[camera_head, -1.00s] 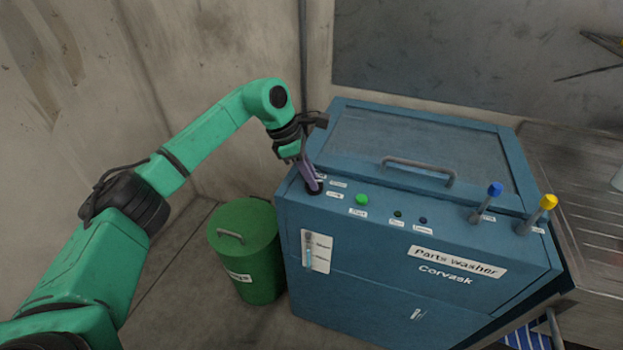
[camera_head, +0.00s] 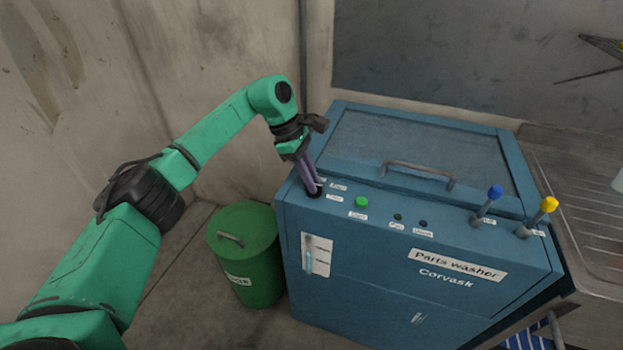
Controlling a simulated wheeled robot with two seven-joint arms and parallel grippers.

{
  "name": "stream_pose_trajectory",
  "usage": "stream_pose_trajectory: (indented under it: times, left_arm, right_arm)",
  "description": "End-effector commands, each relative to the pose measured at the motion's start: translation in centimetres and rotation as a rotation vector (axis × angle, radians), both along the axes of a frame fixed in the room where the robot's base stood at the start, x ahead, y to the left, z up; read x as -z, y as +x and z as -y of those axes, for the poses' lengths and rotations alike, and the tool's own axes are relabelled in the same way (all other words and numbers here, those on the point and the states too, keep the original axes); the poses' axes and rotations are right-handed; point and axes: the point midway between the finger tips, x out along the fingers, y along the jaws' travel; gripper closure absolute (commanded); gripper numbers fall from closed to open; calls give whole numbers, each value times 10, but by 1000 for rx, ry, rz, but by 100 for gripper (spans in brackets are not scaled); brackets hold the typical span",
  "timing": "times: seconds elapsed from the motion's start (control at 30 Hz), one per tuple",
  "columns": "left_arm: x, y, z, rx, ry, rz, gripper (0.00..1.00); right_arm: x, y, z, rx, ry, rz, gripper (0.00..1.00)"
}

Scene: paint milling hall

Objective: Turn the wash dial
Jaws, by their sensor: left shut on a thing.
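The blue parts washer (camera_head: 380,265) stands at the centre right, with its controls along the front edge of its top. The wash dial (camera_head: 314,194) is a small dark round knob at the left end of that edge, partly hidden by my fingers. My left gripper (camera_head: 314,189) points down onto the dial from above and is shut on it. Small labels (camera_head: 337,188) sit just right of the dial. My right gripper is not in view.
A green button (camera_head: 362,202), small dark lamps, a blue-topped lever (camera_head: 494,193) and a yellow-topped lever (camera_head: 547,205) line the same edge. The lid handle (camera_head: 418,172) rises behind them. A green lidded bin (camera_head: 243,250) stands left of the washer. A metal sink (camera_head: 590,210) adjoins at right.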

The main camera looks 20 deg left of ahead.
Motion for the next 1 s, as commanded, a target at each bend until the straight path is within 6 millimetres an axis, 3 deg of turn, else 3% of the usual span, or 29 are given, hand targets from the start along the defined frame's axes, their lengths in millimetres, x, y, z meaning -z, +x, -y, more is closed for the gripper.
stream_pose_trajectory:
  times: [0.03, 0.07, 0.13, 0.57, 0.77, 1.0]
  left_arm:
    - [-3, 1, 0, 0, -5, 6, 100]
    - [-3, 1, 1, 0, -5, 6, 79]
    - [-3, 1, 0, 0, -4, 6, 52]
    - [-7, 1, -3, -2, -1, 4, 52]
    - [-43, 3, -18, -4, -2, 7, 52]
    - [-109, 4, -44, -4, -3, 7, 52]
  right_arm:
    - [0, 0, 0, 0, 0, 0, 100]
    - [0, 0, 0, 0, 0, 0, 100]
    - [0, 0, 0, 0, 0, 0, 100]
    - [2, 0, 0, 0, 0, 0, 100]
    - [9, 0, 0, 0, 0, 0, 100]
    - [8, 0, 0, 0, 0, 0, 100]
